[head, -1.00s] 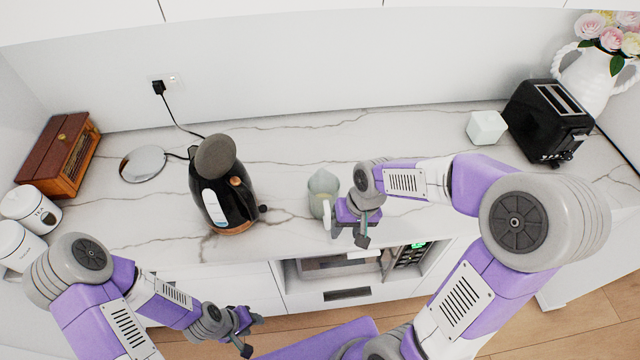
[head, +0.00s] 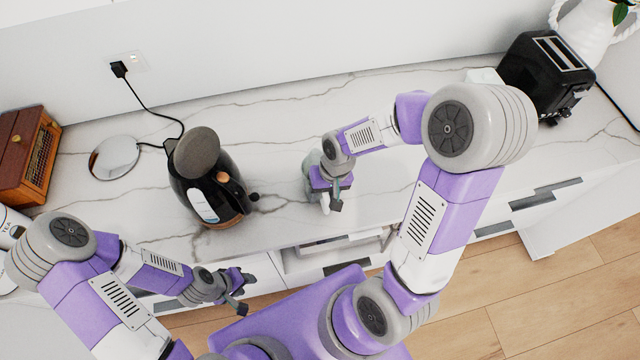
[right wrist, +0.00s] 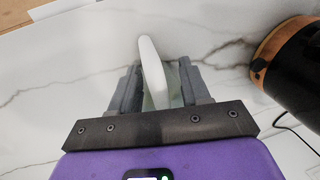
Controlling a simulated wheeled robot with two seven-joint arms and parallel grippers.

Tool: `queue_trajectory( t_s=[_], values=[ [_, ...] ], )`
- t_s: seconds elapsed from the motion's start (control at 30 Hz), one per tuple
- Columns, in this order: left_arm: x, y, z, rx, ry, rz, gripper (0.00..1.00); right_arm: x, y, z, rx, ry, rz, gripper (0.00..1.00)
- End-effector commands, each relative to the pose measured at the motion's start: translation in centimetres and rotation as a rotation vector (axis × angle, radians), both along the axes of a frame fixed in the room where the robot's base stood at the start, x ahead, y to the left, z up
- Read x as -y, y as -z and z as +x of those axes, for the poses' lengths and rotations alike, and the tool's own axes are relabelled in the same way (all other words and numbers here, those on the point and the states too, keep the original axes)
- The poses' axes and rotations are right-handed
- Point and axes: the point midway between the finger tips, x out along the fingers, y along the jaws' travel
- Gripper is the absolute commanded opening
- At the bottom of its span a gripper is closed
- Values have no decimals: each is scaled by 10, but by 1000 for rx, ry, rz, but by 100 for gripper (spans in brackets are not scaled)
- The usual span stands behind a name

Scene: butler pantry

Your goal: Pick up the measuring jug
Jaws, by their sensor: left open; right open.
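The measuring jug (head: 312,160) is a pale, see-through vessel standing on the counter right of the kettle. In the head view it is mostly hidden behind my right gripper (head: 330,197). The right wrist view shows its white handle (right wrist: 152,68) between the two grey fingers of my right gripper (right wrist: 158,82), with the glassy body behind it. These fingers are open, one on each side of the handle; I cannot tell whether either touches it. My left gripper (head: 240,288) is open and empty, low in front of the counter edge.
A black kettle (head: 183,188) with a grey lid and copper-coloured base stands left of the jug. A round plate (head: 114,158), a wooden box (head: 25,150) and a black toaster (head: 550,75) are further out. The marble counter (head: 410,180) is clear right of the jug.

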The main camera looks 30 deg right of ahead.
Motion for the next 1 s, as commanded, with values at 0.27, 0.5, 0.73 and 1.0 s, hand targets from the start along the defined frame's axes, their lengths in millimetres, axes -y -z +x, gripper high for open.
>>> queue_trajectory(
  t_s=[0.27, 0.5, 0.73, 1.0],
  values=[
    [0, 0, 0, 0, 0, 0, 43, 0, 3, 0, 0, 0, 0, 45],
    [0, 0, 0, 0, 0, 0, 43, -1, 3, 0, 1, -1, 0, 8],
    [0, 0, 0, 0, 0, 0, 43, -1, 2, 0, 2, -1, 0, 0],
    [0, -1, 0, 0, 0, 0, 43, -1, -3, 1, 4, 0, 0, 0]
  ],
)
